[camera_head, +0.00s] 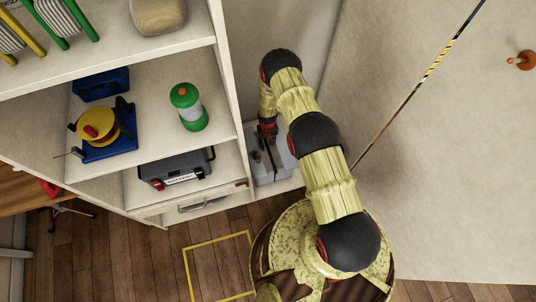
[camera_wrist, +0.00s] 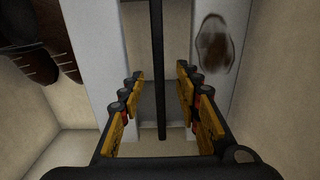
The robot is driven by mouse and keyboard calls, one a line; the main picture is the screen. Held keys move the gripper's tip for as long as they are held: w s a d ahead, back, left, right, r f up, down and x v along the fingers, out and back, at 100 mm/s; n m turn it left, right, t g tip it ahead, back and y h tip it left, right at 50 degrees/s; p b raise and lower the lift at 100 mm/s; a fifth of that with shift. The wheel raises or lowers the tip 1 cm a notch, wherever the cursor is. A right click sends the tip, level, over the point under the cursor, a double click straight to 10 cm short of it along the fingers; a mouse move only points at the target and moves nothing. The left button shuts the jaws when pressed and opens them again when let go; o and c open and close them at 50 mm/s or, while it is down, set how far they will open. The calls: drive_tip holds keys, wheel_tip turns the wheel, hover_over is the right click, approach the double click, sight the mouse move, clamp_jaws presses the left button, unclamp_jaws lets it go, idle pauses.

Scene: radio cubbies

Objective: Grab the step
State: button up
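The step (camera_head: 282,166) appears as a pale grey, box-like thing on the floor, between the shelf unit and the wall. My gripper (camera_head: 268,130) is over it, and the arm partly hides it. In the wrist view the step's pale surfaces (camera_wrist: 213,85) lie on both sides of a thin black bar (camera_wrist: 158,70). My gripper (camera_wrist: 160,85) is open there, with its yellow-padded fingers on either side of the bar. Gaps show between the bar and both fingers. A brown stain marks the right pale surface.
The shelf unit (camera_head: 232,85) stands close on the left, holding a green lantern (camera_head: 188,106), a yellow reel (camera_head: 100,127) and a grey toolbox (camera_head: 176,169). A wall is close behind the step. A striped pole (camera_head: 425,78) leans at right. Wooden floor (camera_head: 150,255) is clear at lower left.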

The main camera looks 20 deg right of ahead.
sight(268, 147)
wheel_tip(268, 147, down, 5)
drive_tip(key=shift+s+b, duration=0.15)
drive_tip(key=shift+b, duration=1)
drive_tip(key=shift+r, duration=0.1)
drive_tip(key=shift+c, duration=0.4)
drive_tip(key=c, duration=0.7)
clamp_jaws()
